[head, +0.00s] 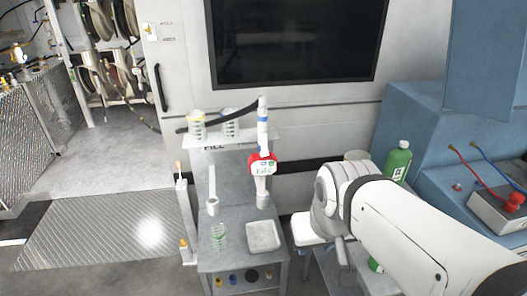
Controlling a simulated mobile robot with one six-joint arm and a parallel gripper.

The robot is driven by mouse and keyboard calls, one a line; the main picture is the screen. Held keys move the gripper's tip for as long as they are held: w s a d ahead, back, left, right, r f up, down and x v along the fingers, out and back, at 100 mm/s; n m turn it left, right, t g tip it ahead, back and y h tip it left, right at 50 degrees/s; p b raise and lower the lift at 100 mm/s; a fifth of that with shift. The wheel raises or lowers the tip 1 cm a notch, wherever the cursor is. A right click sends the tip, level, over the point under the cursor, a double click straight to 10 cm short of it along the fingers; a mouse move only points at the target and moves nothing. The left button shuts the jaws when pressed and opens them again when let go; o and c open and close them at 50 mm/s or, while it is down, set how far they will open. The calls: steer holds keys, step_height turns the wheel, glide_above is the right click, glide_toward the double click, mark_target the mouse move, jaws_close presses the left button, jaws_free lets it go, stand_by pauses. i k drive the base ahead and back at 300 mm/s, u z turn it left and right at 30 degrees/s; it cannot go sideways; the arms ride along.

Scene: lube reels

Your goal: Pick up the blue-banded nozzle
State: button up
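The blue-banded nozzle (262,117) stands upright above the grey cart in the head view. It is a white tube with a blue band, joined to a red and white meter (263,166) with a small display. A pale handle section shows below the meter. A dark hose runs left from near the nozzle's top. My white arm comes in from the lower right and ends in view at a rounded joint, right of and lower than the nozzle in the picture. I cannot make out my gripper. Nothing of mine is seen touching the nozzle.
The grey cart (215,245) carries a shallow tray (263,236), a wire spring-like holder (219,237) and another pale upright tool (212,190). A green bottle (398,161) stands right, behind my arm. Open floor lies left.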

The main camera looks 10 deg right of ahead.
mark_target(265, 170)
steer(key=z, duration=0.95)
steer(key=k, duration=1.15)
steer(key=u, duration=0.95)
steer(key=i, duration=2.15)
steer(key=u, duration=0.05)
